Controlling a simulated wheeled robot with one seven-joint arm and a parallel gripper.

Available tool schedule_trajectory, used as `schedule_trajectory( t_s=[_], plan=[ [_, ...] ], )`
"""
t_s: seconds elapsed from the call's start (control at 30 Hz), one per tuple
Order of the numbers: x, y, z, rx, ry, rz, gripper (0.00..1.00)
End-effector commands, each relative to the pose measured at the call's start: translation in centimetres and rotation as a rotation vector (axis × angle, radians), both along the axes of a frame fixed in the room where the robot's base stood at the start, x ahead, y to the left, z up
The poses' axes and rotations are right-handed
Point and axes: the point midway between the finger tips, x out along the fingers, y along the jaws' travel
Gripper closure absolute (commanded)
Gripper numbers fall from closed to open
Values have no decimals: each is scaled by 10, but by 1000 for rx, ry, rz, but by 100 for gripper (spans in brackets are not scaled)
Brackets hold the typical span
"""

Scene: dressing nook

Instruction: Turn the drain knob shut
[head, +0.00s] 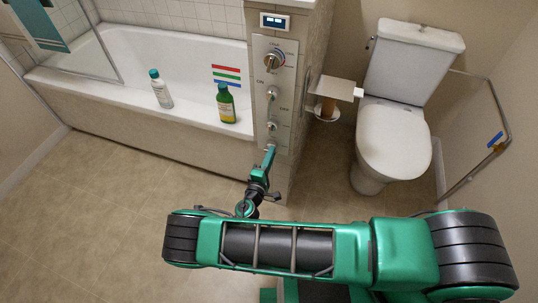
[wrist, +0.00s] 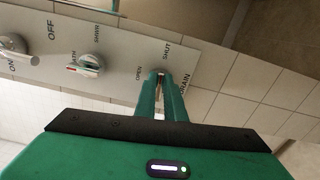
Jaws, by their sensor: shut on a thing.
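The drain knob (wrist: 161,73) is at the low end of the pale control panel (head: 285,85). In the wrist view it sits beside the words DRAIN, OPEN and SHUT. My gripper (head: 269,150) reaches the bottom of the panel in the head view. In the wrist view my gripper's two green fingers (wrist: 163,84) are shut on the drain knob and cover most of it. Which word the knob points to is hidden by the fingers.
Above on the panel are a bath/shower knob (wrist: 88,65), an ON/OFF knob (wrist: 14,46) and a large dial (head: 273,60). A green bottle (head: 226,103) and a white bottle (head: 160,89) stand on the tub rim. A toilet (head: 392,145) is at right. The floor at left is clear.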

Motion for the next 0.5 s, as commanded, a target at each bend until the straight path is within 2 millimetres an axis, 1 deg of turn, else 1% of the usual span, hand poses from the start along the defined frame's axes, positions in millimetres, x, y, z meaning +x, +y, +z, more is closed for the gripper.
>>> schedule_trajectory(
  t_s=[0.03, 0.2, 0.5],
  plan=[
    [-1, 3, -3, 26, -2, 4, 100],
    [-1, 3, -4, 84, -23, 4, 100],
    [-1, 3, -5, 121, -36, 4, 100]
  ],
)
